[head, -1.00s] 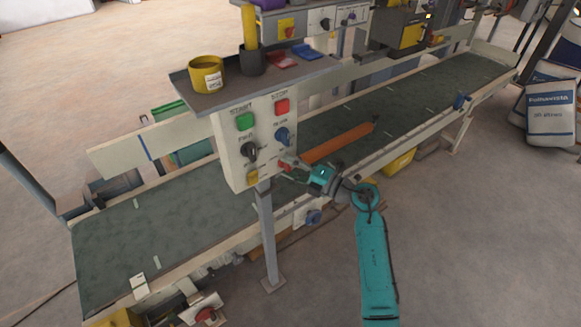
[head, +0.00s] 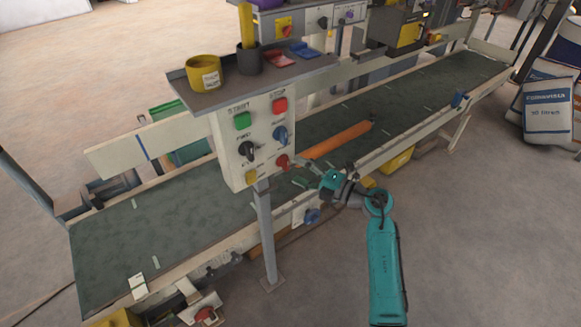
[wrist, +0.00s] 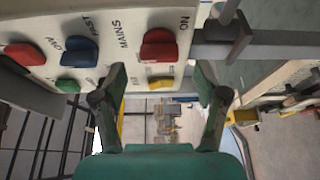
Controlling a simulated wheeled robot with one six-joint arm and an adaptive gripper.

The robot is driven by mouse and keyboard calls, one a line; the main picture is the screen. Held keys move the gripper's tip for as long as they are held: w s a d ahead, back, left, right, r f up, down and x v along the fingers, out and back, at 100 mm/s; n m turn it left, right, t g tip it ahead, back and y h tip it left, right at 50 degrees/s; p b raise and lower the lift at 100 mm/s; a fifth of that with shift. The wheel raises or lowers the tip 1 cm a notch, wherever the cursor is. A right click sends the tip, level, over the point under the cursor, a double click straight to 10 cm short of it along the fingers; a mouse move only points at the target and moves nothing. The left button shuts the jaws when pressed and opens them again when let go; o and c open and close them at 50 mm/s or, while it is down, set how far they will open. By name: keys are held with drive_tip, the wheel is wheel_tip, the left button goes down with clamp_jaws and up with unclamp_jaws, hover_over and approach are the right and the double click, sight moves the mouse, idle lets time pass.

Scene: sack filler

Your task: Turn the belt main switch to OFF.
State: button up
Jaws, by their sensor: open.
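The control panel (head: 258,140) is a pale box above the belt. The red mains knob (head: 282,161) sits at its lower right. In the wrist view this red knob (wrist: 158,46) shows near the top, with MAINS and ON lettering beside it. I cannot tell for sure which mark it points at. My gripper (head: 305,176) is just right of and below the knob, apart from it. In the wrist view its two fingers (wrist: 155,86) are spread and nothing is between them; the knob shows beyond them.
A yellow knob (head: 252,176), a blue knob (head: 280,135) and a black knob (head: 247,151) share the panel with green START (head: 242,120) and red STOP (head: 280,105) buttons. The conveyor belt (head: 190,205) runs behind. A shelf (head: 225,92) overhangs the panel. Floor in front is open.

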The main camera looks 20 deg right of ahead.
drive_tip(key=v, duration=0.8)
drive_tip(key=shift+s, duration=0.1)
